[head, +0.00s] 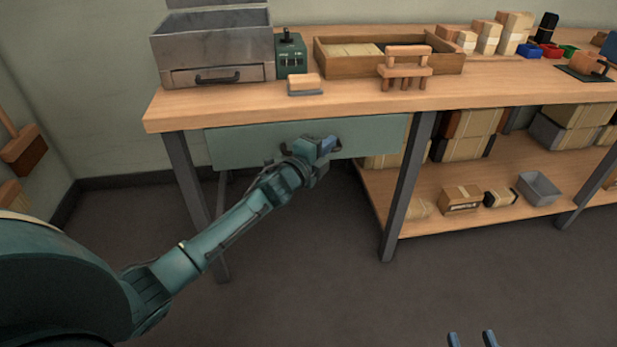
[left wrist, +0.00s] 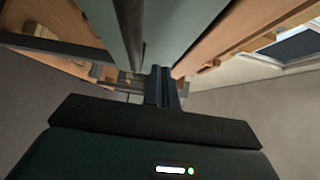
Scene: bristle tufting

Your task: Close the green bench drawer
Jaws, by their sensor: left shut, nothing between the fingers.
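The green bench drawer (head: 245,145) hangs under the wooden bench top at the left. Its front lies close beneath the bench's front edge; I cannot tell how far it stands out. Its dark handle (head: 337,152) is partly hidden by my left gripper (head: 328,145). That gripper is shut and empty, right in front of the drawer front near the handle; contact cannot be told. In the left wrist view, the shut fingers (left wrist: 162,88) point along the green drawer front (left wrist: 172,28). My right gripper (head: 471,339) shows only two separated fingertips at the bottom edge.
The bench top (head: 330,105) carries a metal drawer box (head: 215,50), a brush (head: 305,84), a green control box (head: 291,55) and a wooden tray (head: 455,68). Bench legs (head: 405,190) flank the drawer. A lower shelf (head: 400,215) holds boxes. The floor in front is clear.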

